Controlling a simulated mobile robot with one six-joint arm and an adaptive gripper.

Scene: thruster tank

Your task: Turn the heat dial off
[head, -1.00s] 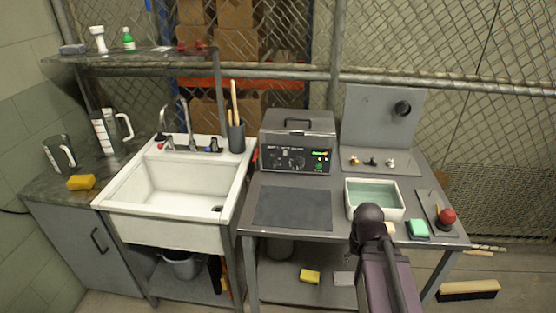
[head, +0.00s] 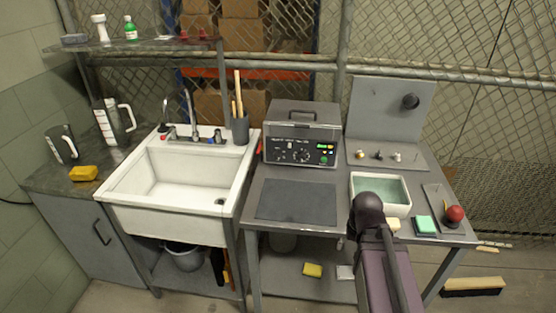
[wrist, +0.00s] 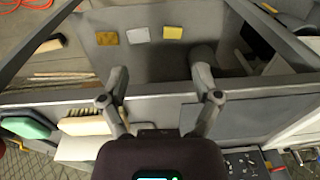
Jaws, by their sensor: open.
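The heat dial (head: 302,156) appears to be the round knob low in the middle of the front panel of a grey metal heated bath (head: 301,130). The panel has smaller knobs and lit green and amber indicators; the dial's setting is too small to read. In the wrist view the panel (wrist: 245,163) shows partly at the lower right, upside down. My gripper (wrist: 160,92) is open and empty, its two fingers apart over the table's front edge. In the head view my arm rises at the lower right, away from the dial, and hides the gripper.
A dark mat (head: 296,201) lies flat in front of the bath. A white tub of liquid (head: 380,181), a green sponge (head: 425,225) and a red knob (head: 454,214) are to the right. A sink (head: 185,180) stands left. The space before the panel is clear.

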